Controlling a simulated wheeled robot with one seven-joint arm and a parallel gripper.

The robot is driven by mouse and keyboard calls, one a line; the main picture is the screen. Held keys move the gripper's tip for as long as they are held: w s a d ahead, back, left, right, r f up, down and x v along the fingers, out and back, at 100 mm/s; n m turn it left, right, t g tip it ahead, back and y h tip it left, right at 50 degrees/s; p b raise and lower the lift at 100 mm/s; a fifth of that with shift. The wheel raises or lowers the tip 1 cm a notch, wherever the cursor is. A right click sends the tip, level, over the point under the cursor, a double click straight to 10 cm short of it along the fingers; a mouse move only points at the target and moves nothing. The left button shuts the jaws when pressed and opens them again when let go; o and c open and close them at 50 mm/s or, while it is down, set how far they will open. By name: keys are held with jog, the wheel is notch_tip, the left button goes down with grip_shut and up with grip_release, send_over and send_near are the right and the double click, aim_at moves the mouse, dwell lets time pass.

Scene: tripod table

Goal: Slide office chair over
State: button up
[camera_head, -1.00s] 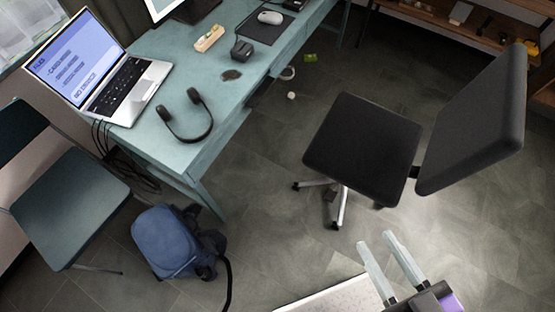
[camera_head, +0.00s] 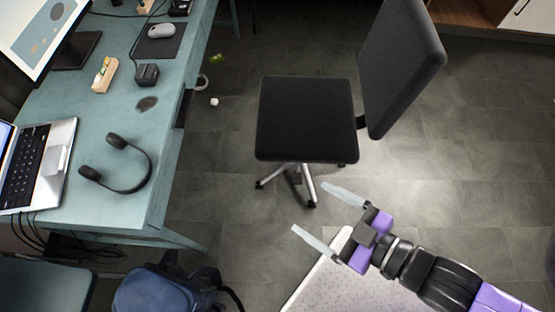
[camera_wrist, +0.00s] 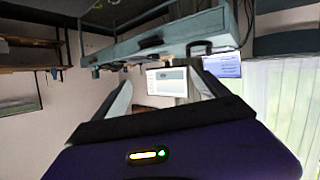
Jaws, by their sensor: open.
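The office chair (camera_head: 304,119) has a black seat, a black backrest (camera_head: 402,66) on its right side and a metal star base on the floor. It stands to the right of the desk with a gap between them. My gripper (camera_head: 328,213) is in front of the chair, below it in the head view. Its two pale fingers are spread apart with nothing between them, and they do not touch the chair. In the wrist view the open fingers (camera_wrist: 164,90) point toward the desk and monitor; I cannot make out the chair there.
The teal desk (camera_head: 75,120) at left holds a laptop (camera_head: 38,165), headphones (camera_head: 117,166) and a mouse (camera_head: 161,31). A blue backpack (camera_head: 160,290) lies on the floor at bottom left. A small white object (camera_head: 214,102) lies near the desk. Floor between desk and chair is mostly clear.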

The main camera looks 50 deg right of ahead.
jog(key=w+d+f+n+g+h+b, duration=0.15)
jog(key=f+b, duration=0.25)
jog(key=f, duration=0.5)
jog(key=w+d+f+n+y+b, duration=0.1)
jog(key=w+f+b, duration=0.25)
jog(key=f, duration=0.65)
jog(key=n+g+h+b, duration=0.25)
jog(key=h+b, duration=0.55)
jog(key=b, duration=1)
send_near(278, 161)
jog(key=s+f+t, duration=0.1)
jog(key=s+f, duration=0.2)
jog(key=w+d+f+h+b, duration=0.1)
jog(key=w+b, duration=0.1)
jog(key=b, duration=0.1)
jog(key=w+d+h+b, duration=0.1)
jog(key=w+h+b, duration=0.1)
jog(key=w+b, duration=0.1)
jog(key=w+d+f+h+b, duration=0.1)
jog(key=w+d+h+b, duration=0.1)
jog(key=b, duration=0.1)
jog(key=shift+w+f+h, duration=0.25)
jog(key=shift+w+f, duration=0.1)
jog(key=shift+f, duration=0.05)
jog(key=shift+w+d+r+g+h+b, duration=0.15)
jog(key=shift+w+r+g+h+b, duration=0.2)
jog(key=shift+b, duration=0.4)
jog(key=shift+w+r, duration=0.1)
jog(key=shift+r, duration=0.05)
